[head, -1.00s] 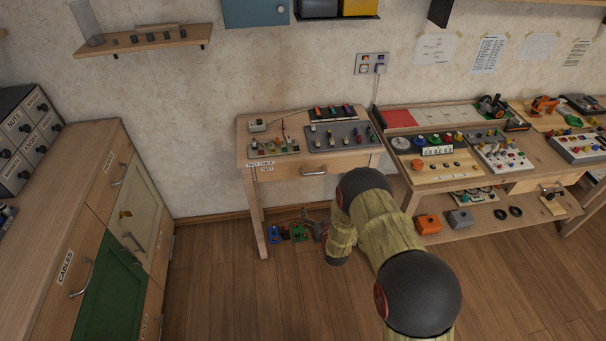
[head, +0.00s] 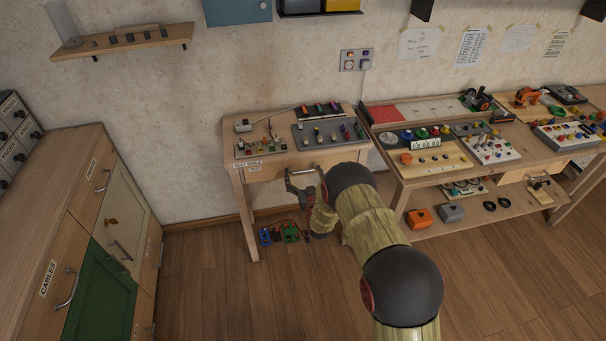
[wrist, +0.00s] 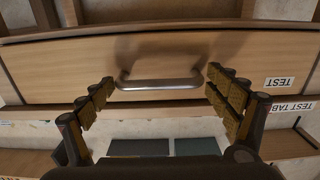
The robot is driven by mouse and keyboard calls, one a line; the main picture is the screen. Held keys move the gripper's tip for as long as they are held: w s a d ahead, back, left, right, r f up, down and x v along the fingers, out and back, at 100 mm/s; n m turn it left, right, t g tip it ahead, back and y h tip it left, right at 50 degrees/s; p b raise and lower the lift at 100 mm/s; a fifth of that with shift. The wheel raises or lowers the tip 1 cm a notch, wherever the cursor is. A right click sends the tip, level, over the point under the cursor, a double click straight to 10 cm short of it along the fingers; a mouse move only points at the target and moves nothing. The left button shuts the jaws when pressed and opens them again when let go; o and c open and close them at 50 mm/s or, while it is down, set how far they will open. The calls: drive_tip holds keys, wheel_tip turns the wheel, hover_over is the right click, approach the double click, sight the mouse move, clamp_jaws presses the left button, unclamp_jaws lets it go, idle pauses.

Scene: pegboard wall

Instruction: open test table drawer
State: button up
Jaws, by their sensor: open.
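The test table (head: 232,168) stands against the wall, with a wooden drawer front (head: 268,169) under its top. In the wrist view the drawer front (wrist: 60,68) is seen close up and looks closed, with a metal bar handle (wrist: 160,84) at its middle. Labels (wrist: 280,83) reading "TEST" and "TEST TAB..." show at the right. My gripper (wrist: 158,88) is open. Its fingers are on either side of the handle, with nothing held; I cannot tell whether they touch the drawer. In the head view my gripper (head: 303,181) is in front of the drawer, and my arm hides part of it.
Boards with small parts (head: 330,133) lie on the table top. A loaded workbench (head: 400,180) stands close on the right. Small coloured items (head: 290,232) lie on the floor under the table. The floor to the left is clear.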

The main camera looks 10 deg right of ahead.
drive_tip(key=shift+w, duration=0.15)
drive_tip(key=shift+c, duration=0.9)
drive_tip(key=c, duration=1.1)
drive_tip(key=shift+c, duration=0.3)
